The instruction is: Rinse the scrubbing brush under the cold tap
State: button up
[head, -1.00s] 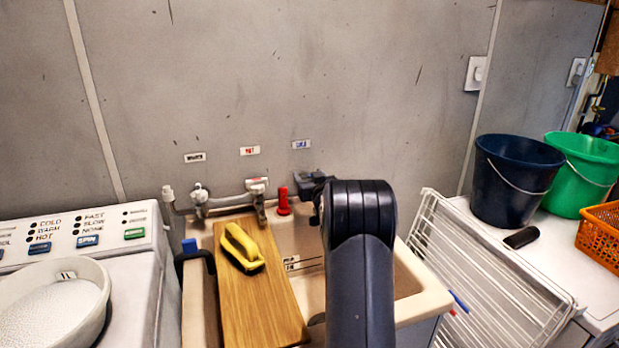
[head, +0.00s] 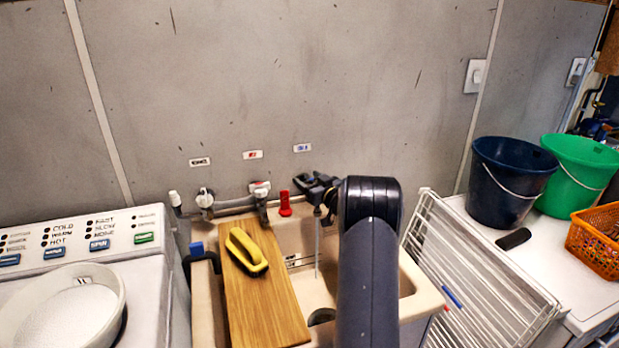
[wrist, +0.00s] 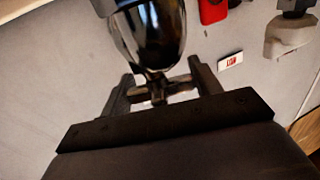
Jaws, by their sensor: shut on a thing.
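The scrubbing brush (head: 246,252) is yellow and lies on a wooden board (head: 262,300) across the left part of the sink (head: 425,300). My gripper (head: 318,185) is at the wall below the rightmost, blue-lettered label (head: 302,148), apart from the brush. In the wrist view my gripper (wrist: 162,82) is shut on the cross-shaped handle (wrist: 160,93) of the tap there. A thin stream of water (head: 317,245) falls from this tap into the basin, right of the board. My arm hides part of the tap and basin.
A red-lettered label (head: 253,155) marks another tap (head: 261,200), with a red item (head: 285,203) beside it. A washing machine (head: 90,240) stands left. A white drying rack (head: 470,275) leans right of the sink; blue (head: 508,180) and green (head: 580,175) buckets stand beyond.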

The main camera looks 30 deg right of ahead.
jog(key=o, duration=1)
jog(key=s, duration=0.3)
jog(key=s+b, duration=0.1)
jog(key=s, duration=0.3)
jog(key=s+b, duration=0.1)
jog(key=s, duration=0.3)
jog(key=shift+d, duration=0.25)
jog(key=shift+w, duration=0.2)
